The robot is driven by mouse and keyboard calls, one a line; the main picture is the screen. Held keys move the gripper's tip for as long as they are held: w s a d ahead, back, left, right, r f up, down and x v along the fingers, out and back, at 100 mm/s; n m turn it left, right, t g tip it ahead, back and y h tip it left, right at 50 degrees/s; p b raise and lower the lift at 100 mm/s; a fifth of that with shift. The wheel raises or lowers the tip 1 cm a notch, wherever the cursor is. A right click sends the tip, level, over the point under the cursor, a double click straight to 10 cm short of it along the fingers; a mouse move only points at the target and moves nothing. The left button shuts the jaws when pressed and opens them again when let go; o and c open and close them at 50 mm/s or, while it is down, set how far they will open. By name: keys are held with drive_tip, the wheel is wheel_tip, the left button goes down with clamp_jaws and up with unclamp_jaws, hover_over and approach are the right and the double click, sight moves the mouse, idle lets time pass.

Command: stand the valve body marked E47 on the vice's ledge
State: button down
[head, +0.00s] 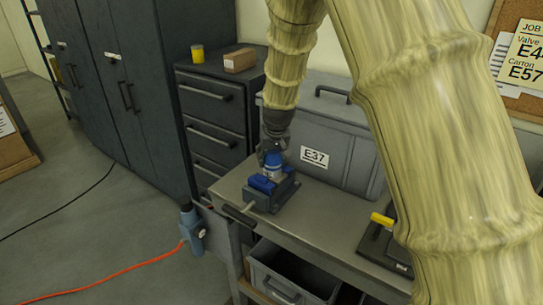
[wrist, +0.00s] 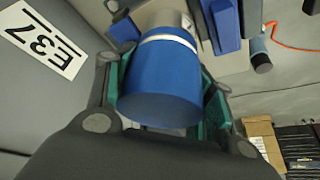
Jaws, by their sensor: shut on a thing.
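My gripper (head: 273,153) is shut on a valve body with a blue cap (head: 274,163), a pale band and a grey lower part. The valve body is upright or nearly so, at the vice (head: 270,192), which has blue jaws and stands at the bench's left end. In the wrist view the blue cap (wrist: 160,85) fills the space between the green-lined fingers, and the vice's blue jaws (wrist: 226,25) are just to its right. I cannot tell whether its base touches the ledge. No mark is readable on the valve body.
A grey case (head: 338,135) labelled E37 stands right behind the vice. A yellow-handled tool (head: 382,219) is farther right on the bench (head: 315,215). A dark drawer cabinet (head: 213,105) stands left. A blue-grey device (head: 192,230) with an orange cable is left of the bench.

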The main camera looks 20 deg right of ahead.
drive_tip(key=shift+w+a+f, duration=0.1)
drive_tip(key=shift+a+f, duration=0.05)
drive_tip(key=shift+f, duration=0.2)
idle(0.5)
drive_tip(key=shift+a, duration=0.25)
idle(0.8)
drive_tip(key=shift+f, duration=0.2)
idle(0.7)
drive_tip(key=c, duration=0.5)
unclamp_jaws()
